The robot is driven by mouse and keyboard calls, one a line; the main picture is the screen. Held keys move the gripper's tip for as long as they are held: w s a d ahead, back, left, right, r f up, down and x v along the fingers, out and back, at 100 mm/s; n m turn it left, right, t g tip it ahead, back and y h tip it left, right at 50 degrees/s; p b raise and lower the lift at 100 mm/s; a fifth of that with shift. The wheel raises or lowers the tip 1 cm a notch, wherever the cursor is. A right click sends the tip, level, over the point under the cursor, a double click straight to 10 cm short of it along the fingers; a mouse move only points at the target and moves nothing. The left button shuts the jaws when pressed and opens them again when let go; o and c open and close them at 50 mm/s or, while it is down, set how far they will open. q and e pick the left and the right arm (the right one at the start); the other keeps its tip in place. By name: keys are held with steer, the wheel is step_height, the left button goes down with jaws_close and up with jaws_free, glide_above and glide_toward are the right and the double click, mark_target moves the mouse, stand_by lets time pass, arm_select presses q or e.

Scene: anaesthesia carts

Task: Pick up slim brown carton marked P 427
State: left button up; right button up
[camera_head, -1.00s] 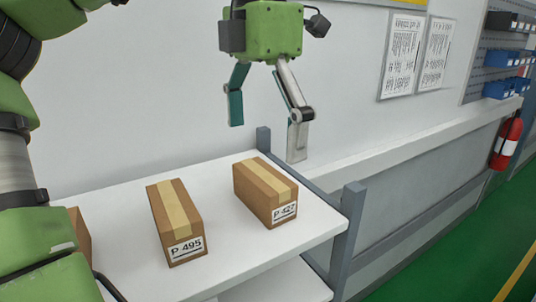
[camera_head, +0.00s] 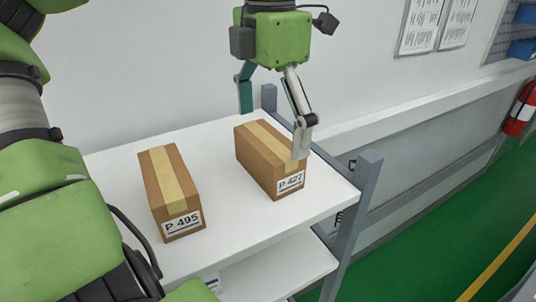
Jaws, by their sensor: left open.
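The slim brown carton marked P 427 (camera_head: 262,160) stands on the white shelf top near its right end, its label facing me. A strip of pale tape runs along its top. My left gripper (camera_head: 273,121) is open above and around the carton's upper part. My right gripper is out of the picture.
A similar carton marked P 495 (camera_head: 162,199) stands to the left with a gap between. The white shelf top (camera_head: 225,227) has grey corner posts (camera_head: 357,205) at the right. A wall is close behind, and green floor lies to the right.

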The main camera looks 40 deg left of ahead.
mark_target(267, 139)
arm_select(q)
steer(key=f, duration=0.4)
steer(key=shift+s+f, duration=0.2)
steer(key=shift+s, duration=0.05)
steer(key=shift+w+a+f, duration=0.1)
steer(key=shift+a+f, duration=0.05)
steer(key=shift+f, duration=0.2)
steer(key=c, duration=1)
steer(key=shift+r, duration=0.15)
